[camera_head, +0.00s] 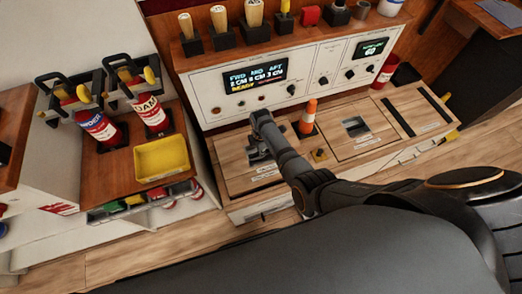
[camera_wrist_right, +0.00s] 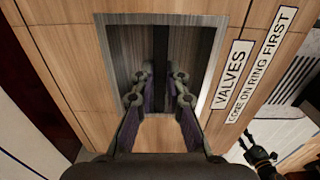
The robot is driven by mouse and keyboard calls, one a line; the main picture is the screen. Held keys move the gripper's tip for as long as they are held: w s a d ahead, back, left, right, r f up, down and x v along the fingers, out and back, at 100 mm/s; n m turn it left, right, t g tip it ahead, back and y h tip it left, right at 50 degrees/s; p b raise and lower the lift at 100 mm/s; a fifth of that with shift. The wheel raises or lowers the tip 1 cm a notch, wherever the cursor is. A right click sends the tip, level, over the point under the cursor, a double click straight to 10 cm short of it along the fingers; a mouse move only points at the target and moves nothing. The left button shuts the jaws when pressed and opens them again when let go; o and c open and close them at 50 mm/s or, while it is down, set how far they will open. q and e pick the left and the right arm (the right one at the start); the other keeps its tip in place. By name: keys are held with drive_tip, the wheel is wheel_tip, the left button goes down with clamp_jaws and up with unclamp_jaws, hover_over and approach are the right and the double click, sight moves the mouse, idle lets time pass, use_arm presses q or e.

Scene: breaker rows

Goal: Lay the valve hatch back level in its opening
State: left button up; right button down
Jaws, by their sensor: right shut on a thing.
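The valve hatch (camera_head: 232,178) is a wooden lid at the left end of the low wooden bench top in the head view. In the right wrist view the hatch (camera_wrist_right: 75,50) shows a metal-lined recess and a white label reading VALVES. My right gripper (camera_head: 263,150) comes down over the hatch. In the wrist view its fingers (camera_wrist_right: 160,88) reach into the recess and are shut on a dark bar-like handle (camera_wrist_right: 161,50) there. The hatch looks about level; a small tilt I cannot tell.
An orange-and-white cone (camera_head: 308,118) and a small yellow-and-black fitting (camera_head: 320,154) stand right of the hatch. A second hatch (camera_head: 378,136) lies further right. The white control panel (camera_head: 265,88) rises behind. A yellow tray (camera_head: 162,158) is at left.

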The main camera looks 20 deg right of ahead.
drive_tip(key=shift+w+f, duration=0.1)
drive_tip(key=shift+f+b, duration=1.8)
drive_tip(key=shift+f, duration=0.3)
drive_tip(key=c, duration=1.3)
unclamp_jaws()
drive_tip(key=shift+s+f, duration=0.15)
drive_tip(key=shift+s, duration=0.05)
wheel_tip(320, 180, up, 12)
drive_tip(key=shift+w+r, duration=0.1)
drive_tip(key=shift+r, duration=0.05)
